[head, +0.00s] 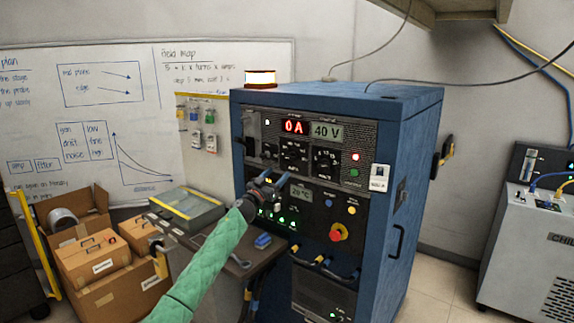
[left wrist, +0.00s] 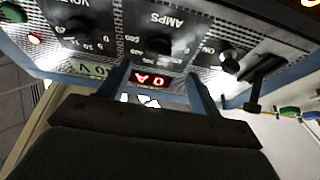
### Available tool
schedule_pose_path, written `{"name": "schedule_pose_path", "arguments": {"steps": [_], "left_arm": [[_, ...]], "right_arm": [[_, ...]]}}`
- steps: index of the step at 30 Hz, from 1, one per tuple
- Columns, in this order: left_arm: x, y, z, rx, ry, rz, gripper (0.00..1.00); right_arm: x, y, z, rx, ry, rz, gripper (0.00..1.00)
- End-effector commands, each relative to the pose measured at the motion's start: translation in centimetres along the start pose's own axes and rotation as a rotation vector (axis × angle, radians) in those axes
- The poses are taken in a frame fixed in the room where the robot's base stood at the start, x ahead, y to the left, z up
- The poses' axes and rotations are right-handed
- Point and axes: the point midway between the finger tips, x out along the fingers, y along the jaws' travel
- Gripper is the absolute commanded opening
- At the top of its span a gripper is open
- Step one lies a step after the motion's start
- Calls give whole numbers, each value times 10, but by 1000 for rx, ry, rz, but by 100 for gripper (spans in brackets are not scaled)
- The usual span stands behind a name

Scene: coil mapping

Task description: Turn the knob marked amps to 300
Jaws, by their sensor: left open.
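The amps knob (head: 294,154) is a black dial in the middle of the upper panel of a blue cabinet (head: 405,165). It also shows in the left wrist view (left wrist: 158,45), upside down, under the label AMPS. The red display (head: 294,127) above it reads 0 A. My left gripper (head: 272,179) is open and empty in front of the cabinet, below the amps knob in the head view. In the left wrist view its fingers (left wrist: 158,75) are spread either side of the red display, apart from the knob. The knob's pointer is too small to read. My right gripper is not in view.
A volts knob (head: 326,159) sits right of the amps knob, and a smaller knob (head: 270,151) sits left. A red stop button (head: 337,233) is lower down. A small shelf (head: 232,262) with tools, and cardboard boxes (head: 95,262), stand at left. A chiller (head: 525,240) stands at right.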

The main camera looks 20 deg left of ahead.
Motion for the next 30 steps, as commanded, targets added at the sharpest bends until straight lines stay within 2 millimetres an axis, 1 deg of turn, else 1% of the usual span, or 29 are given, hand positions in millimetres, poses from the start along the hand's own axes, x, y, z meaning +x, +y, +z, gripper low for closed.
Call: {"name": "schedule_pose_path", "arguments": {"steps": [2, 6, 7, 9, 12, 18, 24, 30], "left_arm": [[5, 0, -6, 0, 5, 6, 64], [19, 0, -8, -1, 6, 6, 64], [23, 0, -7, -1, 6, 6, 64], [34, 1, -8, -2, 6, 6, 64], [47, 0, -8, -3, 6, 5, 64], [70, -1, -7, -2, 5, 4, 64], [79, 0, -5, 0, 4, 6, 64], [80, 0, -5, 0, 4, 6, 64]], "right_arm": [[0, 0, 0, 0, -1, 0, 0], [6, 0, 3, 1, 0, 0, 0], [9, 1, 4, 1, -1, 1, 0], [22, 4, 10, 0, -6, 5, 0], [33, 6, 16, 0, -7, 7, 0], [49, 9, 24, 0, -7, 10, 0], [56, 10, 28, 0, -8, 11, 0], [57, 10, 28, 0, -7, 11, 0]]}}
